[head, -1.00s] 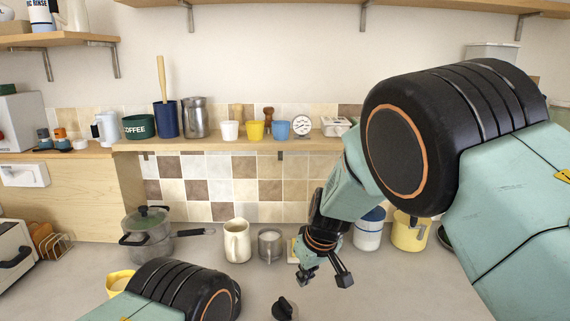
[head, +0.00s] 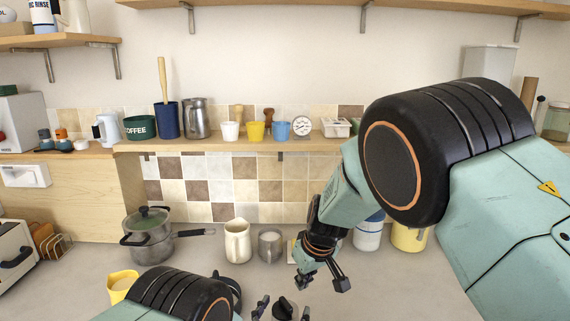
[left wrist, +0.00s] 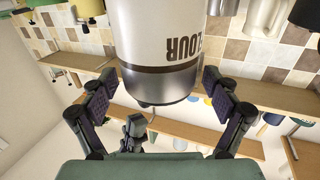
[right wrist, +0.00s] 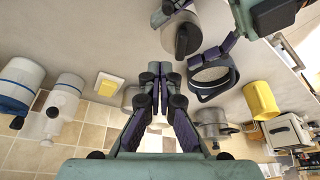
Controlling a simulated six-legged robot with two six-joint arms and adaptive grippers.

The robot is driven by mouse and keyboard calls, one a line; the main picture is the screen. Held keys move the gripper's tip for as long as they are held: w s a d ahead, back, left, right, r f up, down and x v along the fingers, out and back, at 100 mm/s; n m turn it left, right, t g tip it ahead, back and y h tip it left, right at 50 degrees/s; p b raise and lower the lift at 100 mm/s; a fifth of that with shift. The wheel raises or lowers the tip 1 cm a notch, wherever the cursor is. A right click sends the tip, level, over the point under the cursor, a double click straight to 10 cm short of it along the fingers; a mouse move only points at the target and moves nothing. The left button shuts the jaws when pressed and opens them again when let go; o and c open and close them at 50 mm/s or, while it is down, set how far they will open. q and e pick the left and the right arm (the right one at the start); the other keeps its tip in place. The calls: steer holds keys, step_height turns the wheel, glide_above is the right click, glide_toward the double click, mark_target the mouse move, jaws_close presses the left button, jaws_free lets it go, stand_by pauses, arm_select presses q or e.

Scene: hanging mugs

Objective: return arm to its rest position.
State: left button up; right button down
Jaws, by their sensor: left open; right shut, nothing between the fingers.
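My right gripper (head: 324,282) is shut and empty, hanging above the counter below the tiled wall. Its fingers are together in the right wrist view (right wrist: 160,74). My left gripper (head: 282,309) is open at the bottom edge of the head view, one finger on each side of a dark lid knob. In the left wrist view its spread fingers (left wrist: 158,90) stand either side of a white canister marked FLOUR (left wrist: 165,45), with gaps visible. The canister's grey lid (right wrist: 187,35) shows in the right wrist view. Most of its body is hidden from the head view.
On the counter stand a lidded pot (head: 147,236), a cream pitcher (head: 238,241), a metal cup (head: 270,246) and a yellow mug (head: 121,284). A blue-and-white container (head: 368,234) and a yellow container (head: 409,238) stand behind my right arm. A shelf (head: 230,145) holds several small cups.

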steer(key=x, duration=0.4)
steer(key=a+x, duration=0.1)
steer(key=x, duration=0.1)
steer(key=shift+s+a+f, duration=0.1)
steer(key=shift+s+a, duration=0.05)
steer(key=shift+s, duration=0.05)
steer(key=shift+n, duration=0.4)
steer(key=shift+w, duration=0.2)
steer(key=shift+s, duration=0.15)
